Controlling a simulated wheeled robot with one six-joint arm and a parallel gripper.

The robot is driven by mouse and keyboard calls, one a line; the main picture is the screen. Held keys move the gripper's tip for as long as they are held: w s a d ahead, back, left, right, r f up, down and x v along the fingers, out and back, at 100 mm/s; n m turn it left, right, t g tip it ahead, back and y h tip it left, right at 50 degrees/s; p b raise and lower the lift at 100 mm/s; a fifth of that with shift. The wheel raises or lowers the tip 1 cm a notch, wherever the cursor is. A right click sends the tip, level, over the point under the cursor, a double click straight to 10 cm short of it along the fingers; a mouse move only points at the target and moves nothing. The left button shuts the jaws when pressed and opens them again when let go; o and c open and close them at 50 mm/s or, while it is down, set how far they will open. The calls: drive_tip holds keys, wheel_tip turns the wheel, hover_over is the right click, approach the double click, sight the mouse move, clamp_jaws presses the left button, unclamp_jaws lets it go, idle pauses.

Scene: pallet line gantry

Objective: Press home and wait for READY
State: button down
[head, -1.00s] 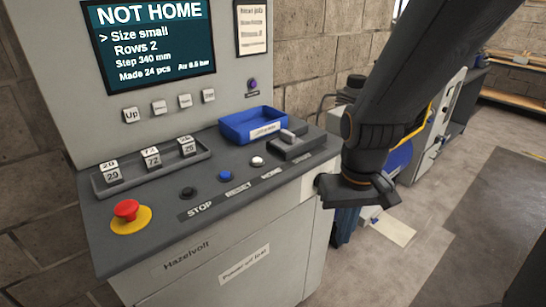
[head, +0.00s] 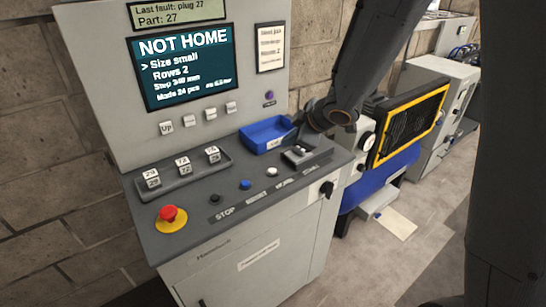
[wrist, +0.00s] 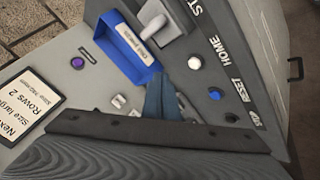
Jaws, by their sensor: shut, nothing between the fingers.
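The white HOME button (head: 271,172) sits on the sloped control panel, right of the blue RESET button (head: 245,185) and black STOP button (head: 214,198). In the wrist view, the HOME button (wrist: 194,63) stands clear of my gripper (wrist: 166,96). The gripper is shut and empty, its fingers over the panel between the blue tray and the buttons. I cannot tell its height. In the head view my arm reaches in from the upper right, its end beside the tray. The screen (head: 188,68) reads NOT HOME.
A blue tray (head: 266,136) and a raised grey switch block (head: 300,157) stand near HOME. A red emergency stop (head: 170,216) is at the panel's front left, with number counters (head: 184,173) behind it. A yellow-framed machine (head: 410,122) stands to the right.

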drive_tip(key=a+n, duration=0.1)
drive_tip(key=a+r+n+y+p, duration=0.1)
drive_tip(key=a+y, duration=0.1)
drive_tip(key=a, duration=0.1)
drive_tip(key=shift+s+a+r+n+g, duration=0.1)
drive_tip(key=shift+s+r+n+g, duration=0.25)
drive_tip(key=shift+r+n+g, duration=0.05)
drive_tip(key=shift+f, duration=0.15)
drive_tip(key=b, duration=0.7)
hover_over(275, 172)
wheel_tip(275, 172, down, 5)
drive_tip(key=shift+w+f, duration=0.15)
drive_tip(key=shift+f+b, duration=1.2)
drive_tip(key=shift+f, duration=0.45)
drive_tip(key=shift+f, duration=0.15)
drive_tip(key=shift+f, duration=0.25)
